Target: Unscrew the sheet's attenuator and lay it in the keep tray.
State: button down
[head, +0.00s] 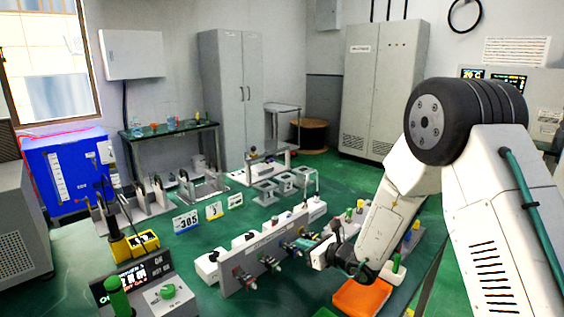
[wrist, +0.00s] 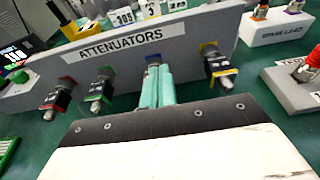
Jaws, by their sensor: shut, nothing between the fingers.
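The grey panel labelled "ATTENUATORS" (wrist: 190,30) crosses the wrist view; it also shows in the head view (head: 238,254). Dark attenuators with metal ends stick out from it: one with a red collar (wrist: 56,98), one with a green collar (wrist: 103,92) and one with a yellow collar (wrist: 219,66). A blue collar (wrist: 152,59) shows between the green and yellow ones, mostly hidden by my fingers. My gripper (wrist: 159,70) has its teal fingers together, empty, in front of the blue position. An orange tray (head: 362,298) lies below my arm in the head view; I cannot tell whether it is the keep tray.
A block labelled "SPARE LEAD" (wrist: 285,27) stands right of the panel. Number cards (head: 186,221) stand behind it. Open green bench shows between the panel and the control box.

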aim_at(279, 239)
jog(key=shift+r+x, duration=0.2)
jog(key=shift+x, duration=0.75)
jog(key=shift+r+x, duration=0.25)
jog(key=shift+x, duration=0.7)
jog(key=shift+a+f, duration=0.15)
jog(key=shift+f, duration=0.1)
jog(key=shift+s+a+r, duration=0.1)
jog(key=shift+s+a, duration=0.2)
jog(key=shift+s, duration=0.05)
jog(key=shift+s+a, duration=0.35)
jog(key=shift+s, duration=0.1)
jog(key=shift+a+r, duration=0.15)
jog(key=shift+r, duration=0.05)
jog(key=f+v, duration=0.1)
jog(key=v, duration=0.5)
